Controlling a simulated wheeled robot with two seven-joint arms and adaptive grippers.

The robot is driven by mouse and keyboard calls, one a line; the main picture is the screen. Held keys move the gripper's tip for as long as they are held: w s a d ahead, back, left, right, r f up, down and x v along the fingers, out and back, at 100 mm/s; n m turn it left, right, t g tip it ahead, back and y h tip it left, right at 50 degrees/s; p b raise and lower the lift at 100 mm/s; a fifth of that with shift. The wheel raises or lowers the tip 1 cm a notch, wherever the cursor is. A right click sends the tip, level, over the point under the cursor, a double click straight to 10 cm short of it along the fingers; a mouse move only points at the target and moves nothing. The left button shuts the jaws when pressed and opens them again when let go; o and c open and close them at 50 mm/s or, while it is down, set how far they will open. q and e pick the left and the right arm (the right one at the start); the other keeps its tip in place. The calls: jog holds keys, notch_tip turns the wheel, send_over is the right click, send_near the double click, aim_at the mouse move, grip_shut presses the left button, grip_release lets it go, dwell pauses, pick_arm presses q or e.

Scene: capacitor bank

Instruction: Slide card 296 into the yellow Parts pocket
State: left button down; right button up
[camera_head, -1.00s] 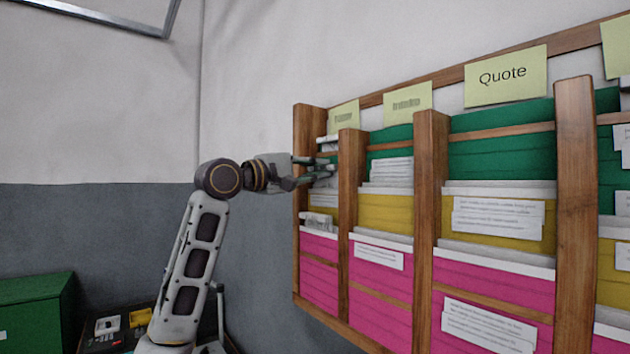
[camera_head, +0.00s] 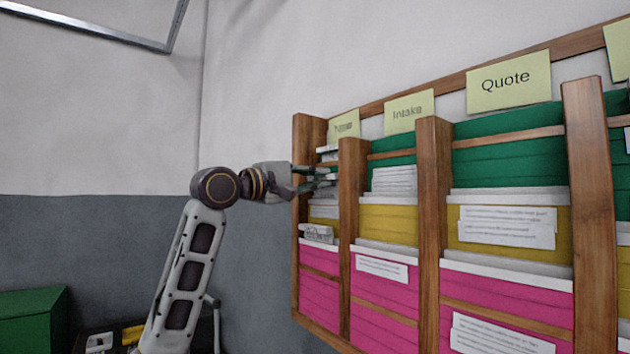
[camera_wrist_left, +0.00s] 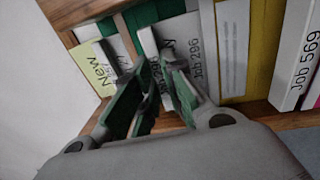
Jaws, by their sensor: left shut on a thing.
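My left gripper (camera_head: 314,182) reaches into the leftmost rack column, under the "New" sign (camera_head: 344,125). In the left wrist view its dark green fingers (camera_wrist_left: 157,72) are closed on a white card marked "Job 296" (camera_wrist_left: 197,58); they hide part of it. The card is close to a green pocket (camera_wrist_left: 158,12) and a yellow pocket (camera_wrist_left: 236,85). In the head view the card is too small to tell apart. No readable "Parts" sign shows; a sign cut off at the top right (camera_head: 618,34) has no legible word. My right gripper is not in view.
The wooden rack (camera_head: 434,220) has upright dividers and green, yellow and magenta pockets in each column. The "Intake" (camera_head: 408,112) and "Quote" (camera_head: 508,80) columns hold cards. A card marked "Job 569" (camera_wrist_left: 302,60) is near the gripper. Open space lies left of the rack.

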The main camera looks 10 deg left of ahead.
pick_arm(q)
jog(key=shift+r, duration=0.55)
jog(key=shift+r+p, duration=0.5)
jog(key=shift+p, duration=0.05)
jog(key=shift+r, duration=0.35)
jog(key=r+b+v, duration=0.1)
jog(key=b+v, duration=0.2)
jog(key=v, duration=0.9)
jog(key=shift+r, duration=0.6)
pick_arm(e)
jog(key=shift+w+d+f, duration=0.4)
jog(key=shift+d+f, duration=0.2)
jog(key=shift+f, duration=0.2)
pick_arm(q)
jog(key=shift+s, duration=0.1)
dwell(1.2)
